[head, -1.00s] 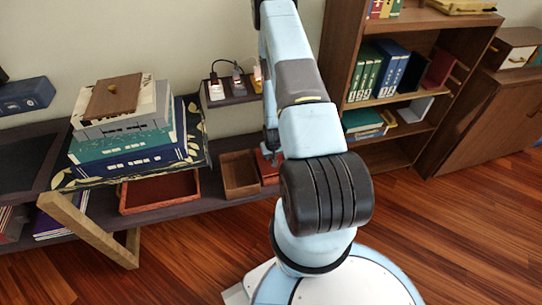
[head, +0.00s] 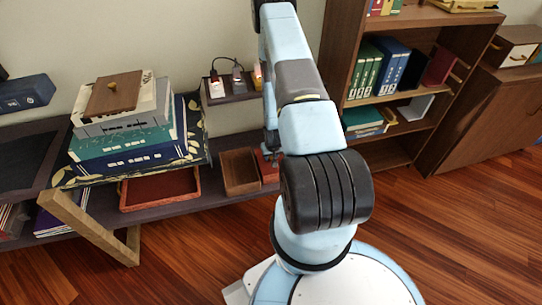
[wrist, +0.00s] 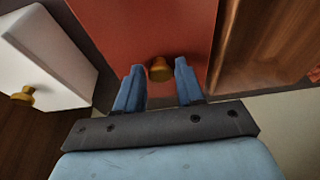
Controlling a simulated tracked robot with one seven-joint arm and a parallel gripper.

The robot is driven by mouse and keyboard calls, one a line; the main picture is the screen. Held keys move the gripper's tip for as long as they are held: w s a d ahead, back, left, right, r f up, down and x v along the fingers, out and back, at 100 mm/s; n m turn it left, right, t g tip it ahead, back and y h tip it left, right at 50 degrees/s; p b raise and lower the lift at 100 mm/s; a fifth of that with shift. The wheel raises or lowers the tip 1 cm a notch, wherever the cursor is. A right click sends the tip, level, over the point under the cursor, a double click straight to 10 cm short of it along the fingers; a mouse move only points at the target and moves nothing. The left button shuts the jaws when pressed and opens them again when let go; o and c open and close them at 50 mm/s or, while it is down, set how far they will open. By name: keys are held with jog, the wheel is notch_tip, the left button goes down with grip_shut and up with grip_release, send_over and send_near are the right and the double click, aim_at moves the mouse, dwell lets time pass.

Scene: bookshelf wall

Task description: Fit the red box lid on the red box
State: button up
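A red panel with a brass knob, which looks like the red box lid (wrist: 150,25), fills the upper middle of the wrist view. Its knob (wrist: 160,70) sits between the two blue fingers of my gripper (wrist: 159,67). The fingers are apart, with a gap on each side of the knob. In the head view the red piece (head: 267,167) shows only partly, beside my arm on the low shelf. A shallow open red box (head: 160,205) lies to its left on the same shelf, under the book stack. My gripper is mostly hidden behind my arm there.
An open brown box (head: 240,172) stands beside the red piece. A brown lid with a knob (head: 114,94) lies on a stack of books (head: 125,148). A white box with a knob (wrist: 45,55) is left in the wrist view. A bookshelf (head: 385,110) stands right; floor is clear in front.

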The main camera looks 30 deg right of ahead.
jog(key=o, duration=0.3)
jog(key=shift+r, duration=0.1)
jog(key=v, duration=1.3)
jog(key=shift+s+r, duration=0.1)
jog(key=shift+r, duration=0.15)
